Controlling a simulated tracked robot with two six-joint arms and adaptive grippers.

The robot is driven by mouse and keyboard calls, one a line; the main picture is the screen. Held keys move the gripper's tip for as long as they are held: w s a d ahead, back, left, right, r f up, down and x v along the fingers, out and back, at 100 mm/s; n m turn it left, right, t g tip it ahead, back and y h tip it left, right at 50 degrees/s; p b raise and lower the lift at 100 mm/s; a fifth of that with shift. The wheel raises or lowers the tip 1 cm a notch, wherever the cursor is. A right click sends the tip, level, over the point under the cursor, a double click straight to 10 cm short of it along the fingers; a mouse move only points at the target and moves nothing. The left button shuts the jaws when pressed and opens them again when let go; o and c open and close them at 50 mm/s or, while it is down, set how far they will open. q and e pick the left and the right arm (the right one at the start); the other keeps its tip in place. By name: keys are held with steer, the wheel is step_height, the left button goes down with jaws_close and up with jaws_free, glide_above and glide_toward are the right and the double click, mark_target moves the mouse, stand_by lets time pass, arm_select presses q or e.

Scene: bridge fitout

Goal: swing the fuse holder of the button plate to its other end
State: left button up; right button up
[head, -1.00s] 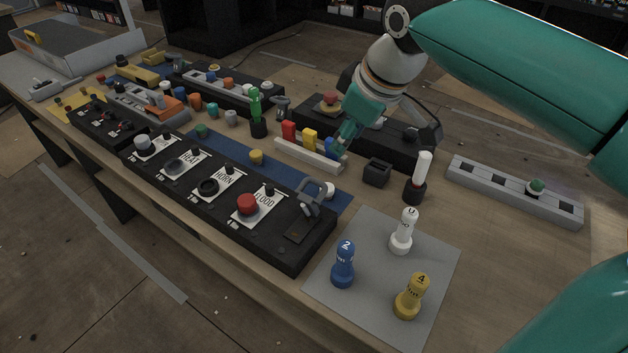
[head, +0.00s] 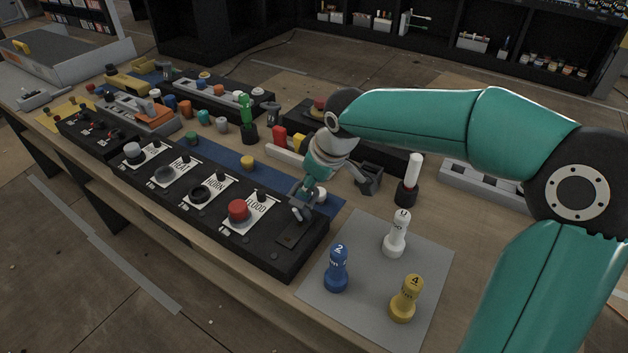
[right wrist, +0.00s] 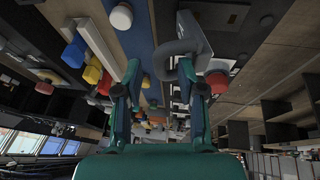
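The black button plate (head: 268,252) lies along the table's near edge, with labelled switches and a red FLOOD button (head: 238,211). Its grey looped fuse holder (head: 299,211) stands at the plate's right end, beside a dark flat panel (head: 292,236). My right gripper (head: 306,194) is directly over the holder and partly hides it. In the right wrist view my right gripper (right wrist: 159,68) has its fingers well apart. The holder's grey loop (right wrist: 172,50) shows near the right-hand fingertip; I cannot tell whether they touch. My left gripper is out of view.
A grey mat (head: 345,305) with blue, white and yellow numbered pegs lies right of the plate. A black open box (head: 369,178) and a white-topped post (head: 409,182) stand behind. Coloured blocks on a white rail (head: 286,157) are close behind my gripper.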

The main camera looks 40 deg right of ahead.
steer(key=shift+w+f, duration=0.1)
steer(key=shift+f, duration=0.15)
jaws_close()
